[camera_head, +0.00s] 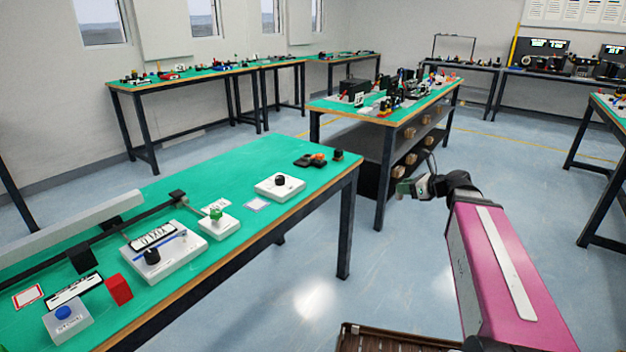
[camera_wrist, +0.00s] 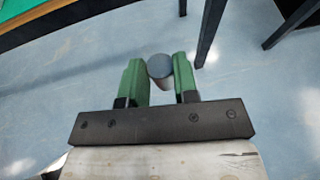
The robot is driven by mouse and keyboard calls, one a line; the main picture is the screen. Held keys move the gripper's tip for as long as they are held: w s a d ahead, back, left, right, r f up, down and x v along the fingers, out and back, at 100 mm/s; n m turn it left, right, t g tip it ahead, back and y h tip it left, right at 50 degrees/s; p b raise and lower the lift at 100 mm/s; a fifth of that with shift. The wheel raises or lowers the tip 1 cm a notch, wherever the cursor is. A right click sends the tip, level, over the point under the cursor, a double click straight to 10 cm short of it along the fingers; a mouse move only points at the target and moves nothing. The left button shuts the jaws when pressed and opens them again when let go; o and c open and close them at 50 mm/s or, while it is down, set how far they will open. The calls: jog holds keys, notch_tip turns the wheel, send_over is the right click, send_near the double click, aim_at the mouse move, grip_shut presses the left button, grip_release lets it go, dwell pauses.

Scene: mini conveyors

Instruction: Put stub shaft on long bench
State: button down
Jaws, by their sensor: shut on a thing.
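My gripper (camera_head: 405,189) is held over open floor, to the right of the near bench's far end. In the wrist view its two green fingers (camera_wrist: 158,76) are shut on a short grey cylinder, the stub shaft (camera_wrist: 160,67). The shaft's round end faces away from the palm. In the head view the shaft is too small to make out. A long green-topped bench (camera_head: 262,222) fills the left foreground. Other green benches stand behind, and I cannot tell for sure which one is the long bench.
A crowded middle bench (camera_head: 330,106) stands behind my gripper. A brown slatted crate (camera_head: 395,340) is at the bottom.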

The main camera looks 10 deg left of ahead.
jog(key=a+r+n+g, duration=0.1)
jog(key=a+r, duration=0.2)
jog(key=a, duration=0.7)
jog(key=a+r+n+g+y, duration=0.1)
jog(key=a+r, duration=0.3)
jog(key=a, duration=0.7)
jog(key=a+r+n+g, duration=0.1)
jog(key=a+r, duration=0.2)
jog(key=a, duration=0.7)
jog(key=w+f, duration=0.2)
jog(key=w, duration=0.1)
jog(key=w+a+f, duration=0.1)
jog(key=w+f, duration=0.1)
jog(key=w, duration=0.2)
jog(key=w+f, duration=0.3)
jog(key=w, duration=0.1)
jog(key=shift+a, duration=0.3)
jog(key=shift+f, duration=2.05)
jog(key=c, duration=0.9)
grip_release()
jog(key=shift+f, duration=0.15)
